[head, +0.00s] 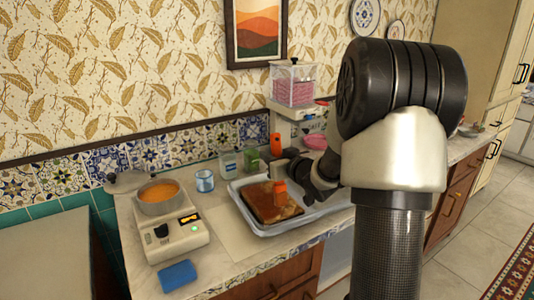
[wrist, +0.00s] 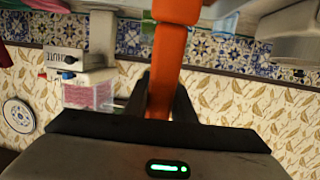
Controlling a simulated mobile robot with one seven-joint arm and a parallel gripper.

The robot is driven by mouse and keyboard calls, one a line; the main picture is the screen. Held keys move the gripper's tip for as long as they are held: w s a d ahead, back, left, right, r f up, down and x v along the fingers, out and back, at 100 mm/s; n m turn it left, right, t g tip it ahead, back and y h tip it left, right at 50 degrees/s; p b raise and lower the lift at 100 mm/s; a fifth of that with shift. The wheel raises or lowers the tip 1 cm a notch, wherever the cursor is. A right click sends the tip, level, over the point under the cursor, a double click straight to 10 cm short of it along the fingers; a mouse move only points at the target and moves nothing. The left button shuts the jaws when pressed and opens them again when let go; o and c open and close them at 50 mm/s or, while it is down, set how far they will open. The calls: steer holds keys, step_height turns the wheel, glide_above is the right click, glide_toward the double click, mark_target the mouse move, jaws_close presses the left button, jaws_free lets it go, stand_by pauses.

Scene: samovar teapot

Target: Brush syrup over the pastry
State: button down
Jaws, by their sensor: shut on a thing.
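The pastry (head: 256,204) is a browned slab in a pale tray (head: 258,229) on the counter. My gripper (head: 283,168) is above the pastry's right part. It is shut on an orange brush (head: 276,145), held roughly upright; the orange handle also fills the space between the fingers (wrist: 160,98) in the wrist view (wrist: 171,45). The brush's lower orange end is over the pastry's surface; I cannot tell whether it touches. A pot (head: 160,208) of orange syrup (head: 158,191) stands on a white appliance (head: 172,240) at left. The pastry's right edge is partly hidden.
A blue and white cup (head: 205,181), a clear jar (head: 228,163) and a green jar (head: 252,159) stand behind the tray. A dispenser with pink contents (head: 292,90) stands at the back.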

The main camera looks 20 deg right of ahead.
steer(key=shift+s+d, duration=0.25)
steer(key=shift+s, duration=0.6)
steer(key=shift+s+d, duration=0.2)
steer(key=shift+s, duration=0.6)
steer(key=shift+w+r+p+x, duration=0.35)
steer(key=shift+r+p+x, duration=1)
steer(key=shift+x, duration=7.2)
steer(key=shift+s+f+b+v, duration=0.1)
steer(key=shift+f+b+v, duration=0.3)
steer(key=shift+v, duration=2.45)
steer(key=shift+s+f+b+v, duration=0.1)
steer(key=shift+f+b+v, duration=0.3)
steer(key=shift+v, duration=2.5)
steer(key=shift+s+f+b+v, duration=0.15)
steer(key=shift+f+v, duration=0.5)
steer(key=shift+v, duration=2.2)
steer(key=w+d+p, duration=0.1)
steer(key=w+p, duration=0.2)
steer(key=w, duration=1.4)
steer(key=shift+w+d, duration=0.3)
steer(key=shift+w, duration=0.05)
